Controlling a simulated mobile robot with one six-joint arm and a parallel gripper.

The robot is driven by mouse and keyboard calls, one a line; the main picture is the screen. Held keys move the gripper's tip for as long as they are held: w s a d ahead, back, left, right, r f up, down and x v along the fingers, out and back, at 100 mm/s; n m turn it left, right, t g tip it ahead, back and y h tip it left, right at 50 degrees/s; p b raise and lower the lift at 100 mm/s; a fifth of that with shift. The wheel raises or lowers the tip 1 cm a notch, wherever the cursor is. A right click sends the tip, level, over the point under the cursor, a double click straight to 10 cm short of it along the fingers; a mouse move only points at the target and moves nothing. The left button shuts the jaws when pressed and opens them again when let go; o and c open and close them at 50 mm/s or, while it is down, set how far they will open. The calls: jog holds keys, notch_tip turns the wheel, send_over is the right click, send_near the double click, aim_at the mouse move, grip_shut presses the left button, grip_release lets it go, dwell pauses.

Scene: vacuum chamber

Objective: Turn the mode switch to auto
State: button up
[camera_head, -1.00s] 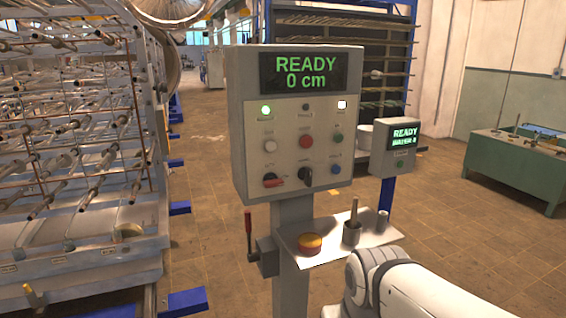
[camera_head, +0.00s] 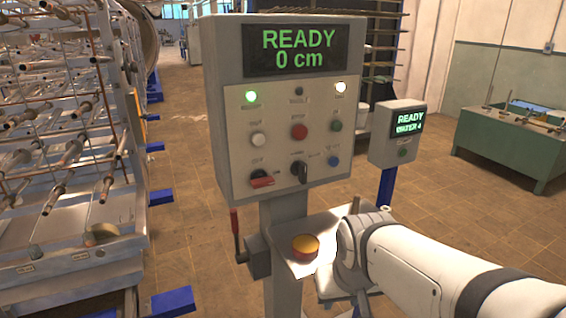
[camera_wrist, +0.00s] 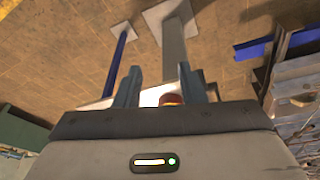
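The control panel (camera_head: 222,130) stands upright on a grey post and its screen reads "READY 0 cm". In its bottom row is a black rotary knob (camera_head: 299,171), which looks like the mode switch. Its pointer is near vertical; the labels around it are too small to read. In the head view my arm is low at the right, below the panel, and the fingers cannot be made out.
Below the panel a pale shelf (camera_head: 283,262) carries a red and yellow button (camera_head: 305,247). A small screen box (camera_head: 397,135) stands to the right of the panel. A rack of rods (camera_head: 60,130) fills the left. A green bench (camera_head: 510,145) is farther right, with open floor between.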

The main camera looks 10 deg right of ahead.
jog(key=w+d+r+t+p, duration=0.1)
jog(key=w+t+p, duration=0.1)
jog(key=w, duration=0.4)
jog(key=w+d+r+n+t+p, duration=0.1)
jog(key=w+d+r+t, duration=0.1)
jog(key=w, duration=0.4)
jog(key=w+d+r+t+p, duration=0.1)
jog(key=w+t+p, duration=0.15)
jog(key=w, duration=0.35)
jog(key=n+t+y+p, duration=0.3)
jog(key=t+y+p, duration=0.1)
jog(key=t+y, duration=0.25)
send_near(306, 167)
jog(key=x, duration=0.2)
jog(key=shift+t+h, duration=0.25)
jog(key=shift+t, duration=0.15)
jog(key=p+x, duration=0.2)
jog(key=x, duration=0.5)
jog(key=shift+w+a+f, duration=0.15)
jog(key=shift+w+a, duration=0.1)
jog(key=shift+a, duration=0.05)
grip_shut()
jog(key=shift+d, duration=0.1)
